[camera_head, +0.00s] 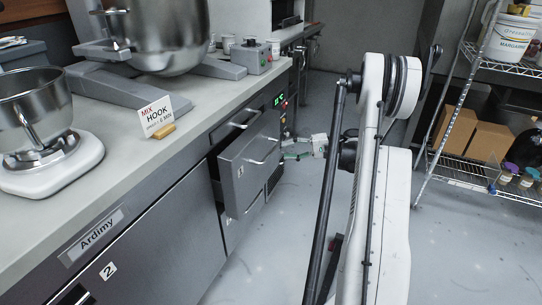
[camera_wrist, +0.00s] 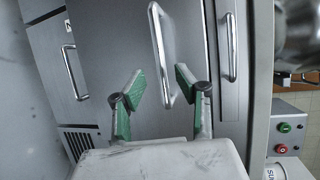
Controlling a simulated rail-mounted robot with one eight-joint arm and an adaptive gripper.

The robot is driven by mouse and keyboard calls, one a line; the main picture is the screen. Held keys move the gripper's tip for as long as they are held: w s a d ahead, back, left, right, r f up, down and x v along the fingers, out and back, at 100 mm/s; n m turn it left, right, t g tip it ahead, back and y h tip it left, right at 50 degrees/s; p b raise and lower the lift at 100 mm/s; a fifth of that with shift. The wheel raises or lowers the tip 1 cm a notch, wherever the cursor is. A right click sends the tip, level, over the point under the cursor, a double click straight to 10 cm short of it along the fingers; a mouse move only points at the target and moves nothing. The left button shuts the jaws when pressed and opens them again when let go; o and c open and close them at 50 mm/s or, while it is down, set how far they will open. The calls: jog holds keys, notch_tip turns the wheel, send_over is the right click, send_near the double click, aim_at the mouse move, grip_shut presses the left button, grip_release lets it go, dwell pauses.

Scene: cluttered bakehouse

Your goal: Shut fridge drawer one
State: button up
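A grey fridge drawer (camera_head: 238,185) stands pulled out from the counter front in the head view, with a bar handle and a small pale label too small to read. Its flat front (camera_wrist: 135,45) fills the middle of the wrist view, with its metal handle (camera_wrist: 162,55) ahead of the fingers. My gripper (camera_head: 302,148) is in front of the drawer, to its right in the head view. In the wrist view my gripper (camera_wrist: 160,77) has its green-padded fingers spread apart, with nothing held. Whether the fingers touch the drawer is hard to tell.
The counter (camera_head: 115,180) carries a white mixer (camera_head: 50,160), a large mixer bowl (camera_head: 160,35) and a "HOOK" sign (camera_head: 160,115). A door marked 2 (camera_head: 150,255) is shut. A wire shelf (camera_head: 460,175) with boxes stands at right. The floor between is clear.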

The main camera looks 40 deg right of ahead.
aim_at(271, 150)
jog(key=b+x, duration=0.1)
jog(key=x, duration=0.5)
jog(key=shift+w+a+f, duration=0.1)
jog(key=shift+w+a, duration=0.15)
jog(key=shift+a, duration=0.05)
jog(key=shift+c, duration=0.3)
grip_shut()
